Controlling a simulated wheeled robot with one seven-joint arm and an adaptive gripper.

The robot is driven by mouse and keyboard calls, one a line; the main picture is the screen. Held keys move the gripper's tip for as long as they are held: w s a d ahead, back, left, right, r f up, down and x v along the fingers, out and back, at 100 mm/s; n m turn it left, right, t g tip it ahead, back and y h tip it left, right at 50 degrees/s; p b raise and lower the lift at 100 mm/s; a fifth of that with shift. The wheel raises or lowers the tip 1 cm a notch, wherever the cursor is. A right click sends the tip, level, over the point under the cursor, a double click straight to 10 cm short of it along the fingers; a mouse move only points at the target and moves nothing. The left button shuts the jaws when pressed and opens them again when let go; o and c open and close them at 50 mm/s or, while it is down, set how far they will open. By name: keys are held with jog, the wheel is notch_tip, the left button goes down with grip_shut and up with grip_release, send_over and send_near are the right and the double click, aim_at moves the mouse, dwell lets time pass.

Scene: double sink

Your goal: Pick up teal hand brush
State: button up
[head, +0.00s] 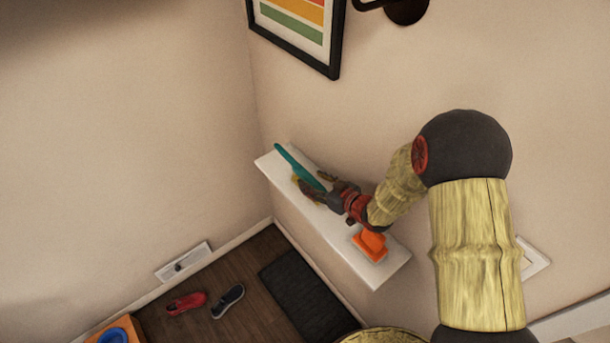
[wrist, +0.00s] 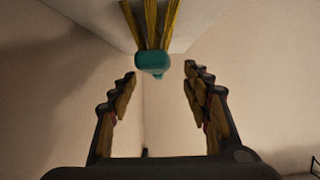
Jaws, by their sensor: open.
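The teal hand brush (head: 297,166) lies on a narrow white ledge in the head view, its long teal part pointing to the far left end. In the wrist view a teal end (wrist: 152,64) with yellow bristle-like strips shows at the top centre, ahead of the fingertips and between their lines. My gripper (head: 318,185) is at the brush's near end in the head view, and its fingers partly hide that end. In the wrist view my gripper (wrist: 160,78) has its two fingers spread wide with nothing between them. I cannot tell whether a finger touches the brush.
The white ledge (head: 392,275) runs along the wall and also holds an orange object (head: 370,244) near my forearm. A framed picture (head: 300,28) hangs above. Below are a dark mat (head: 305,298), a red shoe (head: 187,303) and a dark shoe (head: 228,300) on the floor.

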aim_at(306, 174)
jog(key=x, duration=0.6)
jog(key=shift+w+d+r, duration=0.2)
jog(key=shift+c, duration=1.2)
grip_shut()
